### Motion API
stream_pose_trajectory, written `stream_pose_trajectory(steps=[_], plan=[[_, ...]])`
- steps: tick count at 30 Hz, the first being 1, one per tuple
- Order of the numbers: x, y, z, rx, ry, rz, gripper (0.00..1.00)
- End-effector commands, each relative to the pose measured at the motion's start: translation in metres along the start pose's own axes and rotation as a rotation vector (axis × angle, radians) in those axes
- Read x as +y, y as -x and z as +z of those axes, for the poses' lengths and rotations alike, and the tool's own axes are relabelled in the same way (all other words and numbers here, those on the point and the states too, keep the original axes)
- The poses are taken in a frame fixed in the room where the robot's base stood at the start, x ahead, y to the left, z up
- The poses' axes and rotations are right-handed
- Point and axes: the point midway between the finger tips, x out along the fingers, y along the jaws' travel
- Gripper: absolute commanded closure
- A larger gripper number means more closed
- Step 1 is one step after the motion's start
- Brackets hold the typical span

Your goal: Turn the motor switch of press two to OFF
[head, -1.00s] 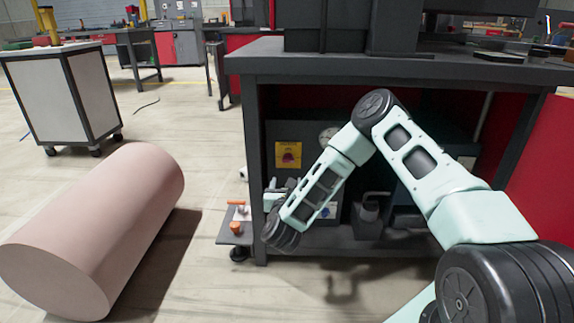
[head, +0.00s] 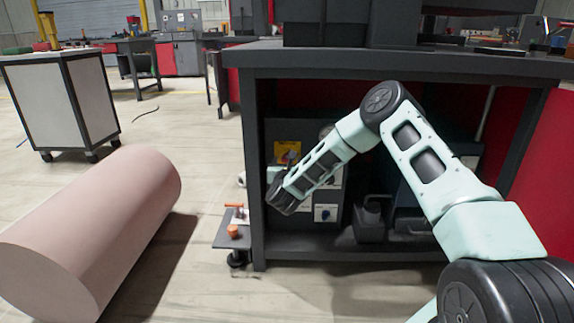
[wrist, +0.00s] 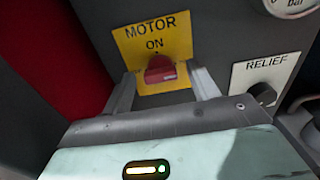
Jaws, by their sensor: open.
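The motor switch (wrist: 160,70) is a red knob on a yellow plate (wrist: 180,38) marked MOTOR and ON, on a dark panel. The word ON stands just above the knob. No OFF mark shows, and I cannot tell the knob's exact turn. In the head view the yellow plate (head: 286,151) is partly covered by my arm, under the bench. My gripper (wrist: 163,73) is open, its two fingers on either side of the red knob. I cannot tell whether they touch it. No press number shows.
A black knob (wrist: 262,93) on a RELIEF plate sits right of the switch, below a bar gauge (wrist: 292,4). The bench top (head: 400,64) overhangs the panel. A dark jug (head: 370,222) stands on the lower shelf. A pink cylinder (head: 100,230) lies on the floor at left.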

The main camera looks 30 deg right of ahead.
Motion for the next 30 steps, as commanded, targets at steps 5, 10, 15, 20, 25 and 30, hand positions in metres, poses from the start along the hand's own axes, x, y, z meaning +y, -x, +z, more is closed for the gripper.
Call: stream_pose_trajectory(steps=[5, 10, 15, 20, 25, 30], plan=[[0.0000, 0.0002, 0.0002, 0.000, 0.000, 0.000, 0.63], [0.0000, 0.0003, 0.0001, 0.000, 0.000, 0.000, 0.85], [0.0002, 0.0005, 0.0004, 0.000, 0.011, 0.000, 0.85], [0.0003, 0.0007, 0.0012, 0.000, 0.059, 0.000, 0.85], [0.0007, 0.0006, 0.0028, 0.000, 0.162, 0.000, 0.85], [0.0015, 0.0009, 0.0031, 0.001, 0.309, 0.001, 0.85]])
